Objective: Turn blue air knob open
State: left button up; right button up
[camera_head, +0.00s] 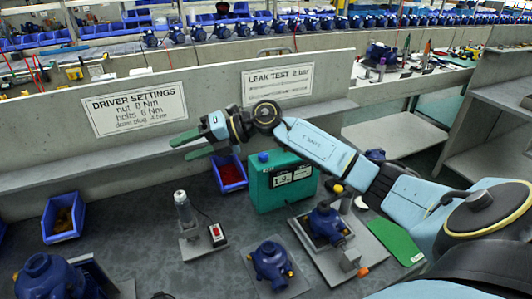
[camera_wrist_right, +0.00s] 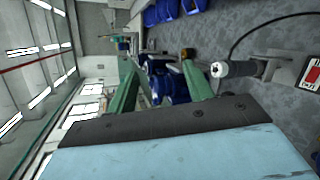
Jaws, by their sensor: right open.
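The blue air knob (camera_head: 264,157) sits on top of the green leak test box (camera_head: 290,184), which has two small displays on its front. My right gripper (camera_head: 181,149) is up and to the left of the knob, near the low wall, with its green fingers apart and pointing left. In the right wrist view the right gripper (camera_wrist_right: 158,66) is open, with nothing held between its fingers; a blue pump body shows in the background beyond them. I cannot make out the air knob in the wrist view. My left gripper is not in view.
A grey post tool (camera_head: 184,212) with a red switch box (camera_head: 217,234) stands left of the tester. Blue bins (camera_head: 230,174) (camera_head: 63,218) sit along the wall. Blue pumps (camera_head: 271,262) (camera_head: 326,224) stand in front of the tester. A green mat (camera_head: 397,241) lies to the right.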

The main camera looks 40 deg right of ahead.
jog(key=a+m+t+y, duration=0.2)
jog(key=m, duration=0.2)
jog(key=m+t+h+p, duration=0.3)
jog(key=m+t+h, duration=0.4)
jog(key=m+h, duration=1.9)
send_near(266, 160)
jog(key=w+d+r+m+y, duration=0.1)
jog(key=w+m+y, duration=0.1)
jog(key=w+d+m+y+b, duration=0.1)
jog(key=w+d+m+y, duration=0.1)
jog(key=w, duration=0.1)
jog(key=w+d+r+m+y, duration=0.1)
jog(key=w+d+m+y, duration=0.1)
jog(key=w+y, duration=0.1)
jog(key=shift+d+r+m, duration=0.25)
jog(key=shift+r+m, duration=0.05)
jog(key=shift+m, duration=0.1)
